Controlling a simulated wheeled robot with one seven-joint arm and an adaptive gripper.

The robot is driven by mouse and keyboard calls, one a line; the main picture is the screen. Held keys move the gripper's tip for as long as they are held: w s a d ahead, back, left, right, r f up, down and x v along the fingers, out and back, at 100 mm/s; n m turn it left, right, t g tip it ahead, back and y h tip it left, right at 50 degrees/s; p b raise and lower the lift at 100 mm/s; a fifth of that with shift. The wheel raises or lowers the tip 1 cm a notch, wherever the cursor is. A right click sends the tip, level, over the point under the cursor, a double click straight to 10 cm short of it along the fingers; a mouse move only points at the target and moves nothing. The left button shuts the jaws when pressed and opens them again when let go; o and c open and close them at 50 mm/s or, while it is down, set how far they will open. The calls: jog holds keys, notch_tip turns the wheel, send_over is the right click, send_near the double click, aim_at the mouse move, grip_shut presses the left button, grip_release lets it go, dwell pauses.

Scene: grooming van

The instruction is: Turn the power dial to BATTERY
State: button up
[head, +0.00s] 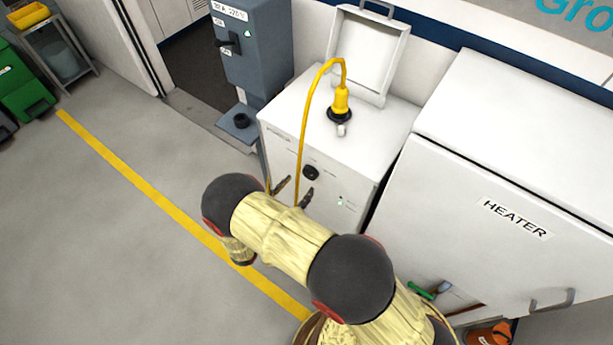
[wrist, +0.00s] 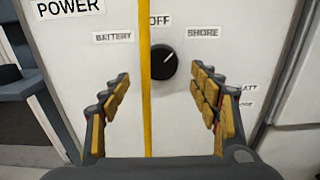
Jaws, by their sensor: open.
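The power dial (wrist: 164,62) is a round black knob on a white cabinet front. Its short white mark points up and to the right, between the OFF label (wrist: 160,20) and the SHORE label (wrist: 203,32). The BATTERY label (wrist: 113,37) is left of the dial. In the head view the dial (head: 310,172) shows on the cabinet front. My gripper (wrist: 160,75) is open and empty, facing the panel, with its fingers apart on either side just below the dial. In the head view my gripper (head: 294,192) is in front of the cabinet; no contact with the dial shows.
A yellow cable (wrist: 147,90) hangs down the panel just left of the dial, between my fingers in the picture. It comes from a yellow plug (head: 341,98) on the cabinet top. A white heater box (head: 480,170) stands right; a grey switch box (head: 255,55) stands left.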

aim_at(308, 176)
jog(key=shift+x, duration=2.65)
jog(key=c, duration=0.3)
jog(key=shift+s, duration=0.1)
jog(key=c, duration=0.8)
jog(key=shift+c, duration=0.3)
